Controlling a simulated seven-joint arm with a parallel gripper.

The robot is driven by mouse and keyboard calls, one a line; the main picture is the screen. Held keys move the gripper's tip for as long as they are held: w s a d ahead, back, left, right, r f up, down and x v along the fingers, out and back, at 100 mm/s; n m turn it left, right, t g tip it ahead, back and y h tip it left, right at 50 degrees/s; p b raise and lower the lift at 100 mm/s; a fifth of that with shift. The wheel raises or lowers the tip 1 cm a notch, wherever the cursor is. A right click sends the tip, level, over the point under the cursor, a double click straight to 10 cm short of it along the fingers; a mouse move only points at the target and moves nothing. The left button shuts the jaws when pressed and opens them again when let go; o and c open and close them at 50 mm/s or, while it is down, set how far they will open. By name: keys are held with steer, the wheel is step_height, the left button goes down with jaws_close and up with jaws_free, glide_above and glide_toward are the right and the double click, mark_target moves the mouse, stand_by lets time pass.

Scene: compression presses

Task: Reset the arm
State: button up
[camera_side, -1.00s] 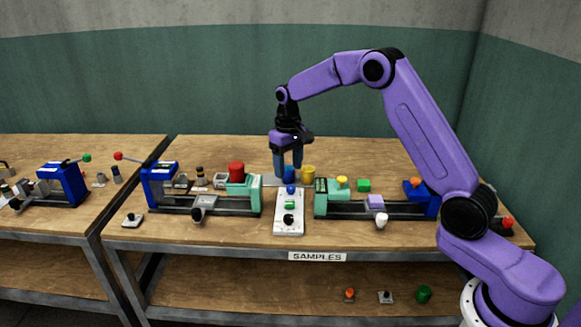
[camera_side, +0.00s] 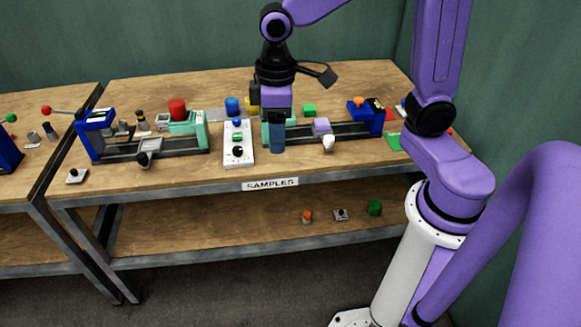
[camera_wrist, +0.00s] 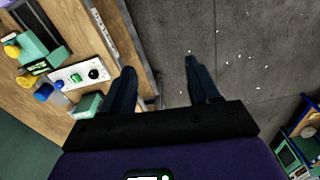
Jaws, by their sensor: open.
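My gripper (camera_side: 277,148) hangs pointing down in the side view, in front of the right press (camera_side: 352,131) and hiding part of it. In the wrist view my gripper (camera_wrist: 160,64) has its two dark blue fingers well apart with nothing between them. Below the fingers are the table's front edge and grey floor. A blue cylinder (camera_side: 232,106) and a yellow cylinder (camera_side: 252,93), partly hidden by my gripper, stand on the table behind it. The white control panel (camera_side: 239,158) lies just left of my gripper.
The left press (camera_side: 180,147) carries a red cylinder (camera_side: 178,110). A lower shelf (camera_side: 220,228) holds a few small items. Open floor (camera_wrist: 240,60) lies in front of the table.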

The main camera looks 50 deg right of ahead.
steer(key=s+d+n, duration=0.2)
steer(key=s, duration=0.6)
steer(key=s+d+f+n, duration=0.1)
steer(key=s+d+n, duration=0.1)
steer(key=s, duration=0.6)
steer(key=shift+s+d+f+n, duration=0.15)
steer(key=shift+s+d+n, duration=0.2)
steer(key=shift+d, duration=0.45)
